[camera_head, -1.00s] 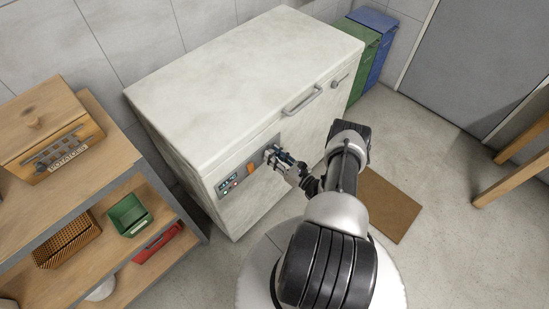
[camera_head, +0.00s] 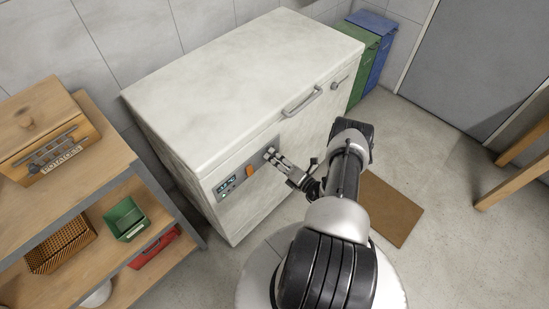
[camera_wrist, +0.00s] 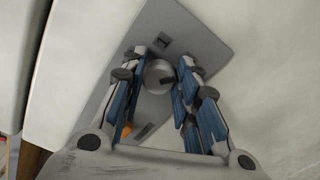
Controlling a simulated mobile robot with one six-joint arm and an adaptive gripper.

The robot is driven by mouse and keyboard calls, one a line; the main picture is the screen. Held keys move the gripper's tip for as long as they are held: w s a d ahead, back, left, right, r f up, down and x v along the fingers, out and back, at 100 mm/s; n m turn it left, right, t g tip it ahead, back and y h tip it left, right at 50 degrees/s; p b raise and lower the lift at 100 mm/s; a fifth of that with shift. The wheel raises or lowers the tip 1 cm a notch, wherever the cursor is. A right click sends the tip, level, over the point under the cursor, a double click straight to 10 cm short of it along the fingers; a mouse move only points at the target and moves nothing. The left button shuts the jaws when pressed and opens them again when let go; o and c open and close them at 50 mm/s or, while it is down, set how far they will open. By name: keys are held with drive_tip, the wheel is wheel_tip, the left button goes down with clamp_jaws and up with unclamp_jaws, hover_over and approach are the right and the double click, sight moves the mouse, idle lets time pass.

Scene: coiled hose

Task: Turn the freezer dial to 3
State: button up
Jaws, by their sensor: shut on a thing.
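The white chest freezer (camera_head: 250,75) stands against the tiled wall. Its grey control panel (camera_head: 238,168) is on the front, with a small display and lights at the left end and an orange switch (camera_head: 250,172) beside them. The round grey dial (camera_wrist: 159,76) shows in the wrist view between my fingers, with a dark mark on its right side. My gripper (camera_head: 272,156) is at the panel's right end, shut on the dial, one finger on each side. In the head view my gripper hides the dial.
A wooden shelf unit (camera_head: 100,205) with a potato box (camera_head: 50,150), a green bin (camera_head: 127,219) and a red bin (camera_head: 155,249) stands at the left. Green and blue bins (camera_head: 375,45) stand beyond the freezer. A brown mat (camera_head: 392,208) lies on the floor at the right.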

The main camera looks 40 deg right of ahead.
drive_tip(key=m, duration=1)
drive_tip(key=shift+a+f, duration=0.1)
drive_tip(key=shift+f, duration=0.1)
drive_tip(key=shift+m, duration=0.3)
drive_tip(key=o, duration=1.1)
drive_tip(key=shift+c, duration=0.2)
drive_tip(key=shift+s, duration=0.1)
drive_tip(key=s+d, duration=0.1)
drive_tip(key=s, duration=1)
drive_tip(key=shift+s, duration=0.4)
